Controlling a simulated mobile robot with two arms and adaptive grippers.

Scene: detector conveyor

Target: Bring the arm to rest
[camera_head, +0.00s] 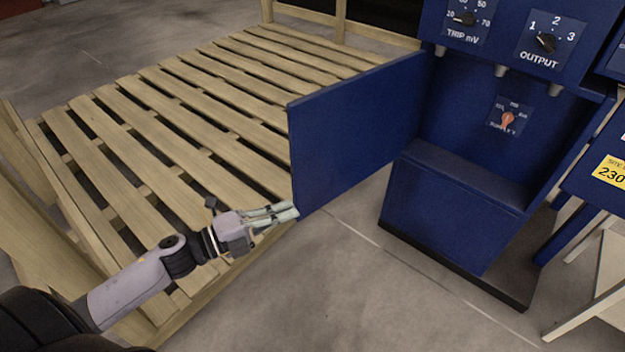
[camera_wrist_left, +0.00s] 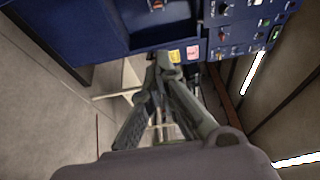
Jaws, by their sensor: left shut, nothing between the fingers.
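My left arm reaches in from the lower left in the head view. Its gripper (camera_head: 296,210) is shut and empty, its fingertips near the lower corner of an open blue panel door (camera_head: 352,135). I cannot tell whether the fingertips touch the door. In the left wrist view the same gripper (camera_wrist_left: 165,62) has its fingertips together, with the blue cabinet (camera_wrist_left: 85,28) beyond them. My right gripper is in neither view.
The blue cabinet (camera_head: 455,205) has knobs marked TRIP mV (camera_head: 465,18) and OUTPUT (camera_head: 546,42), and an orange switch (camera_head: 507,121) in its recess. A slatted wooden pallet (camera_head: 165,125) lies behind my arm. Grey floor (camera_head: 350,290) is clear in front.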

